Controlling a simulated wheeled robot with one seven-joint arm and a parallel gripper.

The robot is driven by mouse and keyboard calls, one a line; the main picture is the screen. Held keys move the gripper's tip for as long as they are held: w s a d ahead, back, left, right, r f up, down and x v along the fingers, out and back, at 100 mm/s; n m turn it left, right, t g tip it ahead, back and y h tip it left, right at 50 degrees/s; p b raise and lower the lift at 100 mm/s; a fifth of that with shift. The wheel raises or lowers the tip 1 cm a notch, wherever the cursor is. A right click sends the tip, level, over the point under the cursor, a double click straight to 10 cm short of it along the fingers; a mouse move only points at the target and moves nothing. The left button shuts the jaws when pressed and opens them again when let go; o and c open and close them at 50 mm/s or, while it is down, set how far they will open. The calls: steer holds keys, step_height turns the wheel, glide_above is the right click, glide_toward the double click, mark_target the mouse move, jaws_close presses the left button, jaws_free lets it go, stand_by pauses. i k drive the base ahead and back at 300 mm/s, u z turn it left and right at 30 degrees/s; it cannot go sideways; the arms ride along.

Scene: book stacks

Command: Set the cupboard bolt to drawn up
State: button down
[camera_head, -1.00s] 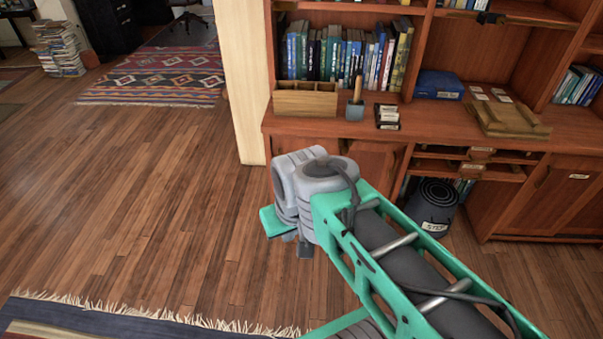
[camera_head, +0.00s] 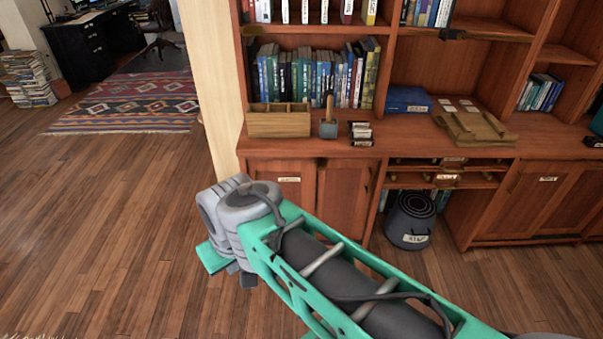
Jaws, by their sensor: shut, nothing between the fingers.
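The left lower cupboard has two reddish wood doors (camera_head: 344,197), both looking shut; its left door is partly covered by my arm. A small dark brassy fitting (camera_head: 320,162) sits at the top of the seam between these doors. It may be the bolt, but it is too small to tell, and its position cannot be read. My teal and grey arm reaches up from the lower right, its grey joint in front of the cupboard's left side. My gripper does not show; the arm's far end is hidden behind the joint.
A wooden box (camera_head: 279,122), a small pot (camera_head: 328,129) and a blue box (camera_head: 409,100) stand on the cabinet top. A dark bin (camera_head: 411,222) stands in the open bay right of the doors. Wood floor at left is clear, with a patterned rug (camera_head: 125,104) behind.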

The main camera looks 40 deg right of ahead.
mark_target(322, 168)
steer(key=z, duration=0.1)
steer(key=i, duration=1.1)
steer(key=z, duration=0.65)
